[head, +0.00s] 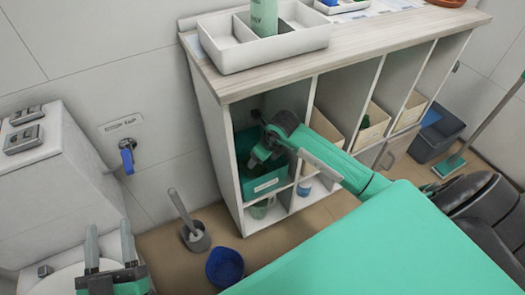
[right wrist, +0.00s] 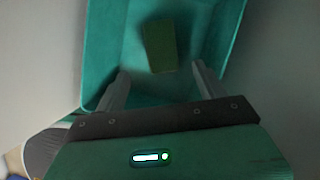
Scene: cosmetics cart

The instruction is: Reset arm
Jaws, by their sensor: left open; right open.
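My right arm (head: 345,165) reaches from the right into the left upper compartment of the shelf unit. Its gripper (head: 262,160) is over a teal bin (head: 263,185) there. In the right wrist view the right gripper (right wrist: 160,75) is open, with its two fingers apart over the bin (right wrist: 225,30). A dull green block (right wrist: 160,46) lies on the bin's floor between and beyond the fingertips, with nothing visibly held. My left gripper (head: 109,232) is open and empty at the lower left, in front of a white toilet (head: 60,278).
The shelf unit (head: 225,160) has narrow dividers close around my right arm. A white tray (head: 245,55) with a green bottle (head: 264,18) stands on top. A toilet brush (head: 195,235) and blue bowl (head: 225,267) stand on the floor. A dark bin (head: 436,138) is at right.

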